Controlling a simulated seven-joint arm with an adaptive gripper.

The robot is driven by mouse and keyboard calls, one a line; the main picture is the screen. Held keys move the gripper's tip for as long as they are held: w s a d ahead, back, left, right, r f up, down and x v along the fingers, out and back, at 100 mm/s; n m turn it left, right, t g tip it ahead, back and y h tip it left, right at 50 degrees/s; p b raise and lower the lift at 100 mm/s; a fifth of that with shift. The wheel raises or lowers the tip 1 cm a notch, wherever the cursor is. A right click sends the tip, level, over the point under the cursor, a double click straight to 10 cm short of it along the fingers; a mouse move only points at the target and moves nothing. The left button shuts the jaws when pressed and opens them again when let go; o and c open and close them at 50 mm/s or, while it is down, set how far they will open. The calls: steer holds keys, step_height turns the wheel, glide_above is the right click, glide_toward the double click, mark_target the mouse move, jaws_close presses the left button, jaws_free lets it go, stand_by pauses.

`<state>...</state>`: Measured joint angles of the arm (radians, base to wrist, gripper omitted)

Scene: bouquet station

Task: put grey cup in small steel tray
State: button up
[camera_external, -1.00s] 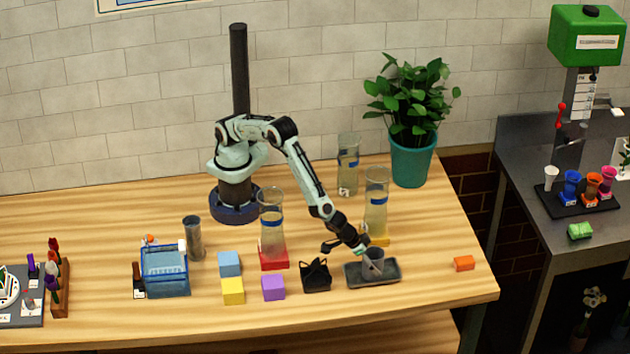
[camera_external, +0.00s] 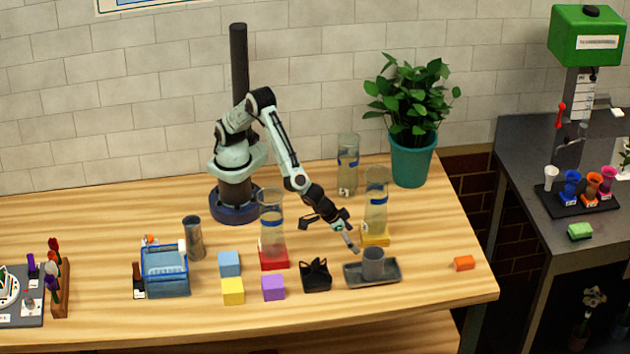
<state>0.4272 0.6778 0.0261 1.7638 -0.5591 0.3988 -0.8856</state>
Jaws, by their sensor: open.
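The grey cup (camera_external: 373,262) stands upright inside the small steel tray (camera_external: 352,279), a shallow dark grey tray near the front right of the wooden table. My gripper (camera_external: 328,236) is open and empty. It is above and a little to the left of the cup, behind the tray, apart from both. One finger reaches toward the cup's upper left side without touching it. Nothing hides the cup.
A vase on a red block (camera_external: 274,258) and a black holder (camera_external: 316,276) are to the left.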

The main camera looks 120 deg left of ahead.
steer(key=s+a+r+m+g+h, duration=0.2)
steer(key=s+a+r, duration=0.3)
steer(key=s+r, duration=0.55)
steer(key=s+a+m+g+h, duration=0.1)
steer(key=s+m, duration=0.2)
steer(key=s, duration=0.8)
steer(key=s+a+r+m+g, duration=0.1)
steer(key=s+m+g, duration=0.1)
steer(key=s, duration=0.9)
steer(key=shift+a+r+m+h, duration=0.15)
steer(key=shift+r+m+h, duration=0.05)
steer(key=shift+m+h, duration=0.2)
steer(key=shift+o, duration=1)
